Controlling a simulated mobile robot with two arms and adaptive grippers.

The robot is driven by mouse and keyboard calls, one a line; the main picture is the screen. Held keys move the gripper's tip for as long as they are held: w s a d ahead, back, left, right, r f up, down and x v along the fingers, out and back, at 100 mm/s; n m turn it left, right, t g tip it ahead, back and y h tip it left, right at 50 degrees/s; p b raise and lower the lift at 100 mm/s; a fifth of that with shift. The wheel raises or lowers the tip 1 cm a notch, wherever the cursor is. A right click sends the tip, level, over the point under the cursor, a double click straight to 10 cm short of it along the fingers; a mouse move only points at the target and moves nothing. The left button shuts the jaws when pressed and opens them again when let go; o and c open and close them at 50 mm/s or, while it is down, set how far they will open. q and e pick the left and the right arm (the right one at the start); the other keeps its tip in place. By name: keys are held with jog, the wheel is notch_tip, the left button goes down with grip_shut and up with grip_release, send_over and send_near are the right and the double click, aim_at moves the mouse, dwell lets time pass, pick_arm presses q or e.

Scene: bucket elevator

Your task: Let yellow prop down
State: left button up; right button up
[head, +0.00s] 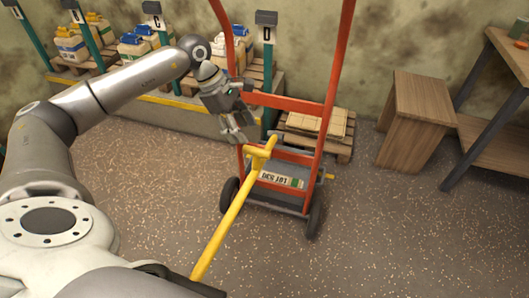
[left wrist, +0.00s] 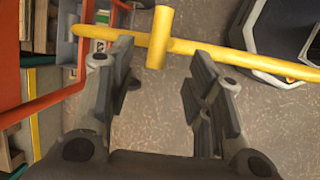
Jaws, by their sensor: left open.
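The yellow prop (head: 237,217) is a long bar with a short crosspiece at its upper end, slanting from the lower middle up to the front of a red hand truck (head: 330,95). In the left wrist view the yellow prop (left wrist: 225,56) crosses the top, and its short stub points down between the fingers. My left gripper (head: 236,137) is open and empty, just above and left of the prop's upper end. In the left wrist view the open fingers (left wrist: 165,95) are apart with floor between them. My right gripper is not in view.
The hand truck carries a box labelled LOT (head: 276,179) low between its wheels. Posts with lettered signs (head: 266,19) and loaded pallets line the wall. A wooden stool (head: 416,120) stands right. Floor at lower right is clear.

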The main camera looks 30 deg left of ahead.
aim_at(255, 149)
pick_arm(q)
jog(key=x, duration=1)
jog(key=shift+b, duration=0.35)
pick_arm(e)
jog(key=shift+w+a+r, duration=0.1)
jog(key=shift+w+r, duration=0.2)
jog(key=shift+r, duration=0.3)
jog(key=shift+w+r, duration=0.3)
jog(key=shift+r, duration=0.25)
pick_arm(q)
jog(key=shift+r, duration=0.1)
grip_shut()
